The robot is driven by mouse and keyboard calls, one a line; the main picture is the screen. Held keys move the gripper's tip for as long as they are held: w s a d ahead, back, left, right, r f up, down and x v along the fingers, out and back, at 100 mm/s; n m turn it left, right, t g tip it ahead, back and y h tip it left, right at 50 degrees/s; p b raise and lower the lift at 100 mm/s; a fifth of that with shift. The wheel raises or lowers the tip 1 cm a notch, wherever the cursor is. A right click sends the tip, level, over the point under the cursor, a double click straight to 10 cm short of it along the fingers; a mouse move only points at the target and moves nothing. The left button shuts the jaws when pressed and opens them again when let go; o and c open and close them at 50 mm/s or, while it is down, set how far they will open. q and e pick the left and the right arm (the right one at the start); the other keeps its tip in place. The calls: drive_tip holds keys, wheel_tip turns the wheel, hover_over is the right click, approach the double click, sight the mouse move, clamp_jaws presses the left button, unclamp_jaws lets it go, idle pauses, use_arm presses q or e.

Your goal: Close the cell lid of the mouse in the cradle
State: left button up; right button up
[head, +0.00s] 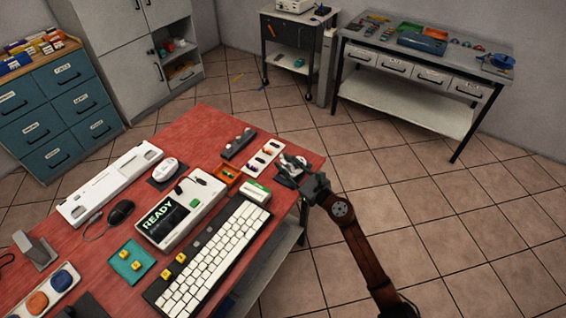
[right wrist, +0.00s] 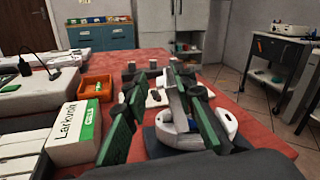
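The white mouse (right wrist: 228,124) sits in a dark cradle (right wrist: 257,144) at the right end of the red table, straight ahead in the right wrist view. A grey flap that looks like its cell lid (right wrist: 176,108) stands up steeply from it. My right gripper (right wrist: 160,100) is open, its green-padded fingers on either side of the flap, with a visible gap at the left finger. I cannot tell whether the right finger touches it. In the head view my right gripper (head: 300,174) covers most of the mouse and cradle. My left gripper is out of view.
Close by are a white-and-green box (head: 256,192), an orange tray (head: 226,175), a white strip with small parts (head: 264,158) and a dark holder (head: 239,144). A keyboard (head: 212,256) and a READY device (head: 181,209) lie further left. Open floor lies right of the table.

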drive_tip(key=shift+w+a, duration=0.45)
drive_tip(key=shift+w, duration=0.1)
drive_tip(key=shift+c, duration=0.5)
clamp_jaws()
drive_tip(key=shift+f, duration=0.1)
